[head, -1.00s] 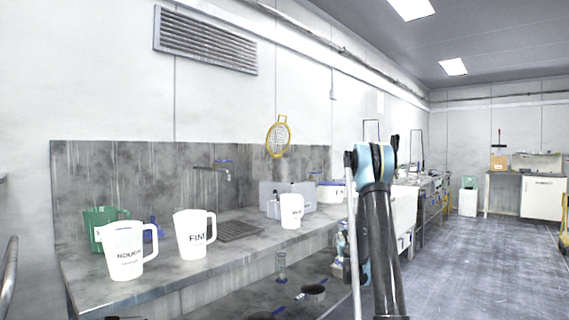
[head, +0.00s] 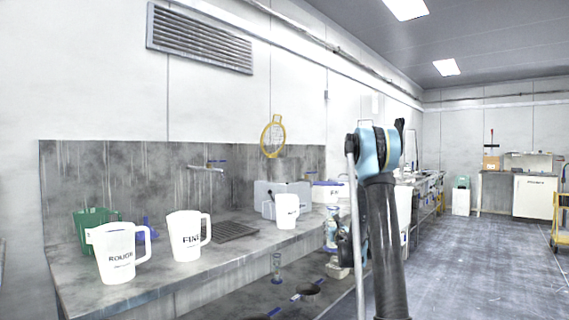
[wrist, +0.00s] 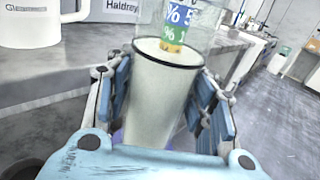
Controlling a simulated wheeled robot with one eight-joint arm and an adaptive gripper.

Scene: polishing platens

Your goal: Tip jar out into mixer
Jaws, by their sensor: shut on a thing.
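My gripper (wrist: 168,95) is shut on a pale, tapered jar (wrist: 160,105), with a blue-padded finger on each side of it. The jar's wide rim faces away from the wrist. A clear part with blue and green percent labels (wrist: 176,22) shows just beyond the rim; I cannot tell whether it belongs to the jar. In the head view my gripper (head: 344,246) is small and partly hidden by my arm, at the bench's front edge. No mixer can be made out for certain; a grey box (head: 265,197) stands on the bench, partly behind a white jug.
White jugs marked ROUGH (head: 116,262) and FINE (head: 184,246), another white jug (head: 287,211) and a green container (head: 90,222) stand on the grey bench (head: 215,262). A yellow strainer (head: 272,137) hangs on the wall.

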